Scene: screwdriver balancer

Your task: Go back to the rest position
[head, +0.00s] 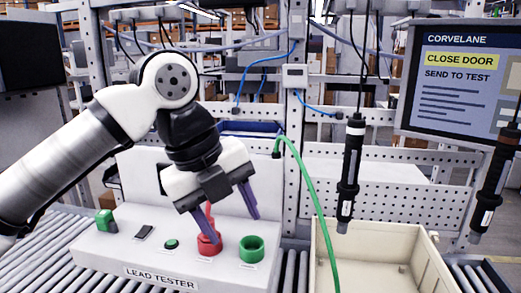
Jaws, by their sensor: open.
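My gripper (236,230) is open, its two purple fingers pointing down over the white lead tester (95,245). A green cable (313,188) runs from a dark end near the tester's back down to the front, right of my gripper.
Two black screwdrivers hang at right, one near the middle (350,170) and one at the edge (495,180). A beige open box (325,262) stands below them. A screen (465,75) reads "CLOSE DOOR, SEND TO TEST". A perforated metal frame (296,110) stands behind.

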